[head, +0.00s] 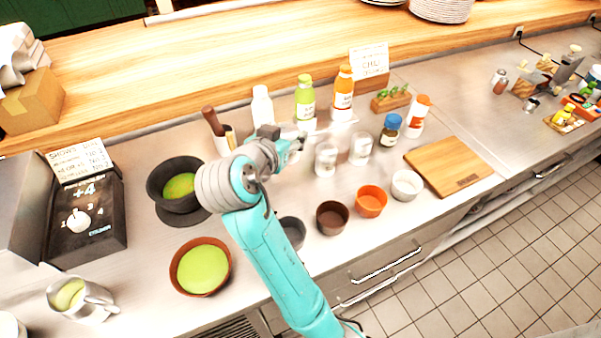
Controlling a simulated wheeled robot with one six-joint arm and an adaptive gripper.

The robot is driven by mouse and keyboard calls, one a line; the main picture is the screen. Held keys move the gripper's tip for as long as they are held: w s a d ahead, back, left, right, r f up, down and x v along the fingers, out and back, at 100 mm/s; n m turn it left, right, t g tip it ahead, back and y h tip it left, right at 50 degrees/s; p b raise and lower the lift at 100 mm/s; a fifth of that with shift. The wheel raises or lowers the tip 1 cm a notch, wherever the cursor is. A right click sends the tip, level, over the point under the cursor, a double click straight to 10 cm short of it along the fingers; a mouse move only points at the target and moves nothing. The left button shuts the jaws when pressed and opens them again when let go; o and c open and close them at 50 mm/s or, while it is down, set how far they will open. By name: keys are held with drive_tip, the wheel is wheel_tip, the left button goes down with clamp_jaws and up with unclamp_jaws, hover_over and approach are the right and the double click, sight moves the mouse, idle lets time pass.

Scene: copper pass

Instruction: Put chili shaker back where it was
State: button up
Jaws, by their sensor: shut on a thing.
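My gripper (297,141) is over the steel counter, in front of the green-capped bottle (305,96). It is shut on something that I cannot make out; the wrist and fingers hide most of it. I cannot tell for certain which thing is the chili shaker. A white bottle with an orange cap (417,117) stands upright beside a dark jar with a blue cap (390,130). A small shaker with reddish contents (500,81) stands farther off at the right.
Two clear glasses (326,160) stand right of my gripper. Small bowls (371,201) line the front edge. A cutting board (448,167) lies to their right. An orange bottle (343,88) and a white bottle (262,104) stand behind. Bare counter shows right of the board.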

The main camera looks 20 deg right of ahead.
wheel_tip(320, 180, down, 10)
drive_tip(key=shift+d+r, duration=0.1)
drive_tip(key=shift+r, duration=0.05)
idle(0.4)
drive_tip(key=o, duration=1.2)
drive_tip(key=v, duration=1.2)
